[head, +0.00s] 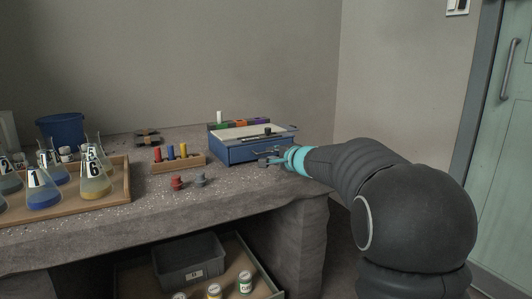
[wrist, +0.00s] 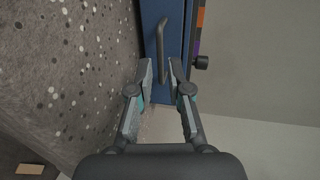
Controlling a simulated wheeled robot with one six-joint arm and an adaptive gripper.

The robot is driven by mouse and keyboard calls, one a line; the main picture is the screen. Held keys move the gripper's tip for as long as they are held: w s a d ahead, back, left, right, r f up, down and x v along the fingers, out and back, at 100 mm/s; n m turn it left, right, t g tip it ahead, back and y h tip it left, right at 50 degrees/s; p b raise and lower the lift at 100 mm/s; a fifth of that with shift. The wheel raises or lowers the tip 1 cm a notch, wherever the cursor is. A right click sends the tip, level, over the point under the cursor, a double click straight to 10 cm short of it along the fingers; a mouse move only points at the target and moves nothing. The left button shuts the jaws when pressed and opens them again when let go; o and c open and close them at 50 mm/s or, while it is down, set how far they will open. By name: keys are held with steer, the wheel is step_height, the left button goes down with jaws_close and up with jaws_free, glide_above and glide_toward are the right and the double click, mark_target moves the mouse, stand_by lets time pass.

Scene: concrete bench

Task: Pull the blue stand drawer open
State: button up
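The blue stand (head: 255,148) sits on the concrete bench near its right end, with a drawer in its front that looks shut. In the wrist view its blue front (wrist: 152,45) is seen from close by, with a grey bar handle (wrist: 162,38) standing out from it. My gripper (head: 266,158) is in front of the drawer in the head view. In the wrist view my gripper (wrist: 160,70) is open, its two fingertips apart on either side of the handle's near end. Whether a finger touches the handle cannot be told.
On the bench (head: 130,213) are a wooden block with coloured pegs (head: 178,161), a red piece (head: 177,183), a grey piece (head: 200,180) and a tray (head: 120,190) of numbered flasks. A grey bin (head: 188,263) and several jars stand below. The stand carries a pen-like item (head: 267,131) on top.

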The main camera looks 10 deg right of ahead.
steer(key=shift+p+x, duration=0.35)
steer(key=shift+x, duration=2.25)
jaws_close()
